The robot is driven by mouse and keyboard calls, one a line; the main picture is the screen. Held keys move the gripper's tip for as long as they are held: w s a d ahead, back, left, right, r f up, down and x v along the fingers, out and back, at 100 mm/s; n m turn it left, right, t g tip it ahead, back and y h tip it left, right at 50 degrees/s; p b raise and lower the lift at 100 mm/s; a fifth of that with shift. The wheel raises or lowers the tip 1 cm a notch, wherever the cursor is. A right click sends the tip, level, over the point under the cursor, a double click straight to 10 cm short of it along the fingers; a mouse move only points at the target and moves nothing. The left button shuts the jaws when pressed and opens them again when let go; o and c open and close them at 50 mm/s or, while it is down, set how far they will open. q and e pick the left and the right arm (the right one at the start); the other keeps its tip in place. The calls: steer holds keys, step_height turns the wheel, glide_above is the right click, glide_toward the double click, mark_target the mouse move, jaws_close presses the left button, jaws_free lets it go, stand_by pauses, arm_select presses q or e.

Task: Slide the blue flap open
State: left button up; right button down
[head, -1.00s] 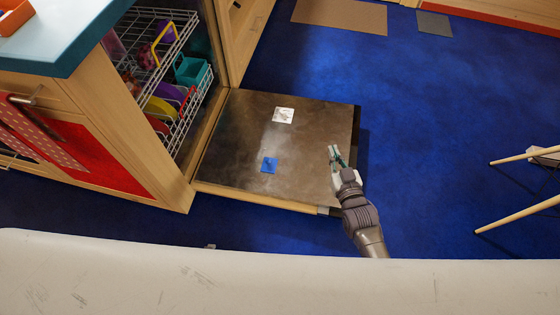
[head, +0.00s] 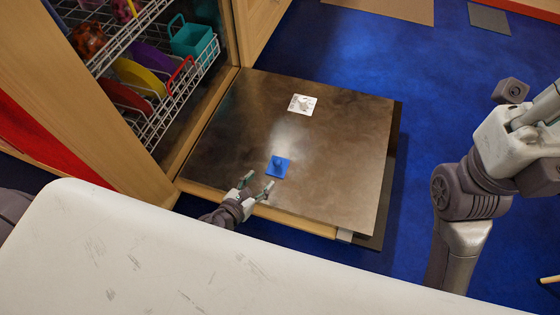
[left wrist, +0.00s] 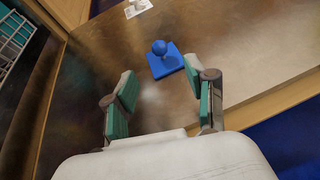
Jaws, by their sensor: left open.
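The blue flap (head: 278,168) is a small square plate with a round knob, on the inner face of a dark, lowered appliance door (head: 340,150). It also shows in the left wrist view (left wrist: 164,64), just beyond the fingertips. My left gripper (head: 257,186) is open and empty over the door's near edge, close to the flap and apart from it. In the left wrist view its two green-padded fingers (left wrist: 160,88) are spread, with bare door between them. My right arm stands at the right; its gripper is out of the picture.
A white square piece (head: 302,104) sits farther back on the door. Wire racks (head: 165,110) with colourful dishes stand inside the appliance at the left. A pale worn surface fills the foreground. Blue carpet (head: 420,110) lies open right of the door.

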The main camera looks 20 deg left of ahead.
mark_target(275, 165)
arm_select(q)
steer(key=b+x, duration=0.2)
steer(key=x, duration=0.8)
steer(key=shift+w+f+b, duration=0.1)
steer(key=shift+f+b, duration=0.1)
steer(key=shift+b, duration=0.15)
steer(key=shift+x, duration=0.8)
steer(key=shift+r, duration=0.1)
jaws_close()
